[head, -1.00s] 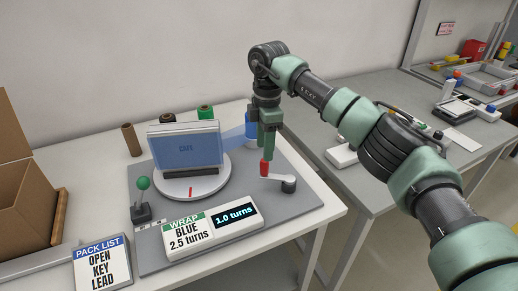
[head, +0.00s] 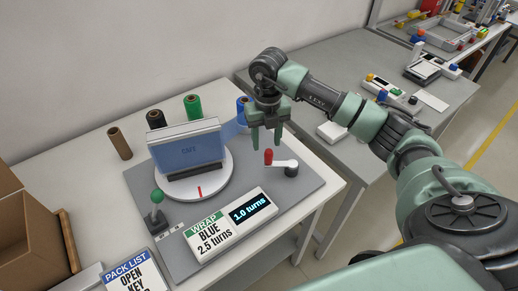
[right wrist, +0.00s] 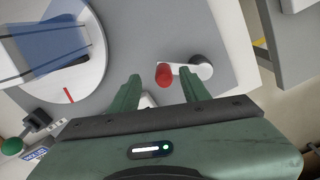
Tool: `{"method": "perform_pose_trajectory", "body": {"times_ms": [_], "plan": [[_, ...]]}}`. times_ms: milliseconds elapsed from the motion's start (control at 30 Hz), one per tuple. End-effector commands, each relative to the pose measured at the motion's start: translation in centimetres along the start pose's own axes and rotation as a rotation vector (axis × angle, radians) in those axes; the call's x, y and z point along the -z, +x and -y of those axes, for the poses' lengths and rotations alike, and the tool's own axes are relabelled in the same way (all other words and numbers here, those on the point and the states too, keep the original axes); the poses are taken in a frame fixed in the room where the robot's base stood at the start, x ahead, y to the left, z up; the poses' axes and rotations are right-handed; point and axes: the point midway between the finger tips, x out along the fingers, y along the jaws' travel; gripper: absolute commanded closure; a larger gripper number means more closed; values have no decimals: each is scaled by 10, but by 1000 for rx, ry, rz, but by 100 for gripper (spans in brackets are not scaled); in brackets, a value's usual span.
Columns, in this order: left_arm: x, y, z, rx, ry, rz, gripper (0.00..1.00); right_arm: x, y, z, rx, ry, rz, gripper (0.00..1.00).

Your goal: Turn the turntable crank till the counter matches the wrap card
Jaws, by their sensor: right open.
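The round white turntable (head: 222,188) carries an upright panel wrapped in blue film (head: 186,150). The crank (head: 285,166) has a red handle (head: 268,157) and stands right of the turntable. The wrap card (head: 209,238) reads WRAP BLUE 2.5 turns. The counter (head: 249,208) beside it reads 1.0 turns. My right gripper (head: 266,146) is open and empty, its fingers close to the red handle, apart from it. In the right wrist view the handle (right wrist: 163,75) shows between and beyond the fingertips (right wrist: 160,85). My left gripper is not in view.
A green-knobbed lever (head: 157,205) stands at the board's left front. Brown, black, green and blue rolls (head: 193,107) stand behind the turntable. A cardboard box (head: 30,235) and a pack list card (head: 132,275) are at the left. A second table (head: 330,75) lies to the right.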

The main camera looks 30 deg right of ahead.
Motion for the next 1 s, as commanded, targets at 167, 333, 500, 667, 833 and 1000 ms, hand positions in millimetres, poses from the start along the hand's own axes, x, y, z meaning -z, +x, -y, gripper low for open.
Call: {"method": "perform_pose_trajectory", "body": {"times_ms": [167, 333, 500, 667, 833, 1000], "plan": [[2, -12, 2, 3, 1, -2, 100, 2, 28, 0, 0, 1, -7, 54], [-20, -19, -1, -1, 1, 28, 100, 1, 52, 0, 0, 2, -5, 54], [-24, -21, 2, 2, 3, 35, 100, 1, 63, 0, -1, 1, -2, 54], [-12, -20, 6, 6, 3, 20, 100, 1, 65, 0, -1, 1, -2, 54], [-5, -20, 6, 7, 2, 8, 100, 0, 65, 0, -1, 2, -2, 76], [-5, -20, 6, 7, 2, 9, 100, 0, 65, 0, 0, 2, -1, 100]]}}
